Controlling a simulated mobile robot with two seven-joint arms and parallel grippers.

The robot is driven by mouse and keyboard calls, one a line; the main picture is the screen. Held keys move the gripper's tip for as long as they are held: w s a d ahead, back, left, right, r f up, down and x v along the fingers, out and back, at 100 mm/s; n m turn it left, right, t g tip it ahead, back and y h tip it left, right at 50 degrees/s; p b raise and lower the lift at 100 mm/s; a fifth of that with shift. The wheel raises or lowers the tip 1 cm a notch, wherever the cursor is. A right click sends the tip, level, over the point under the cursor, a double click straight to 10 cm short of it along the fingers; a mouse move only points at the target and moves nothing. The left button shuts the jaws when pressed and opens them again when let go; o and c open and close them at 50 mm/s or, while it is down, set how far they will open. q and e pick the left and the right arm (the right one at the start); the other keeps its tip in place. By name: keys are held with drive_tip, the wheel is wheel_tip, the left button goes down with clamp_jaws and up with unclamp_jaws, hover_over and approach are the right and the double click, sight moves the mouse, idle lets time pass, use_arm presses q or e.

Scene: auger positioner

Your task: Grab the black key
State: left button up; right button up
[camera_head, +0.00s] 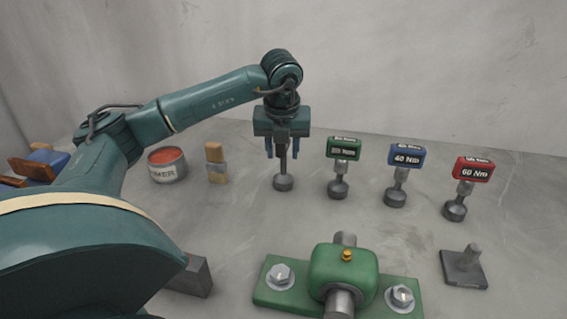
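A dark key (283,182) stands upright on the grey surface, left of the green, blue and red-headed keys. Its round socket end and thin shaft show; its head is hidden by my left gripper, so I cannot read a label or see the head's colour. My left gripper (282,152) points down directly over this key. Its two fingers are apart, one on each side of the key's upper shaft, with gaps visible. My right gripper is not in view.
A green key (344,149), a blue 40 Nm key (406,155) and a red 60 Nm key (473,169) stand to the right. A green flanged housing (343,272) is in front. A red-topped can (167,165) and brush (216,163) stand left. A dark post stand (463,269) is at right.

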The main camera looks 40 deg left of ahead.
use_arm(q)
clamp_jaws()
drive_tip(key=shift+r, duration=0.1)
idle(0.4)
